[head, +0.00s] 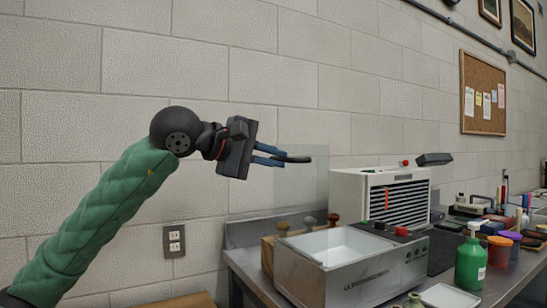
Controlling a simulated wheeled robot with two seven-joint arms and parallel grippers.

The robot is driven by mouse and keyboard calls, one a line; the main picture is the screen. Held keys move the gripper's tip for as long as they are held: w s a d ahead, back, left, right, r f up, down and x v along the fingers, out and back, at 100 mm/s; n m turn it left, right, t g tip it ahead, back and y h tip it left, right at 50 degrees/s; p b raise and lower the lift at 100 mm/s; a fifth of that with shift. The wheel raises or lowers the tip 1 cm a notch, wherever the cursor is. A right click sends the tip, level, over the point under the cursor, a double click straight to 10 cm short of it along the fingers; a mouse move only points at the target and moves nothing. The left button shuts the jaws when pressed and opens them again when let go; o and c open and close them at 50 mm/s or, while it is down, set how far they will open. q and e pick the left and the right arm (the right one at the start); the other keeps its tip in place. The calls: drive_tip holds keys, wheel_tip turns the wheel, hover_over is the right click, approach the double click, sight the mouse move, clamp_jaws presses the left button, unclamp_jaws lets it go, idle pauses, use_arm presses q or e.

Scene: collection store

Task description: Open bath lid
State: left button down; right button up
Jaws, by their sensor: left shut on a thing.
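The bath (345,283) is a grey metal box on the bench with an open, white-lined top. Its lid seems to be a faint see-through panel (305,190), standing steeply upright above the left back of the bath. My left gripper (282,157) is level with the panel's upper part, its blue fingers shut on a dark curved handle (298,159). The panel's lower edge and hinge are hard to make out. My right gripper is not in view.
A white slatted unit (385,199) stands behind the bath. A green bottle (470,264), an orange-topped pot (499,251) and a white dish (449,297) are to the right. Brown-knobbed items (283,228) stand behind the bath's left side. The wall is close behind.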

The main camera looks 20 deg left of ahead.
use_arm(q)
drive_tip(key=shift+d+f, duration=0.2)
drive_tip(key=shift+f, duration=0.7)
drive_tip(key=c, duration=1.8)
unclamp_jaws()
drive_tip(key=shift+c, duration=0.2)
drive_tip(key=o, duration=0.3)
drive_tip(key=shift+w+d, duration=0.1)
drive_tip(key=shift+w, duration=0.15)
drive_tip(key=shift+o, duration=0.2)
drive_tip(key=shift+w, duration=0.15)
drive_tip(key=shift+r, duration=0.25)
drive_tip(key=shift+a+r, duration=0.1)
drive_tip(key=shift+a, duration=0.15)
drive_tip(key=v, duration=0.7)
drive_tip(key=shift+s+a, duration=0.2)
drive_tip(key=shift+s, duration=0.1)
drive_tip(key=shift+r, duration=0.15)
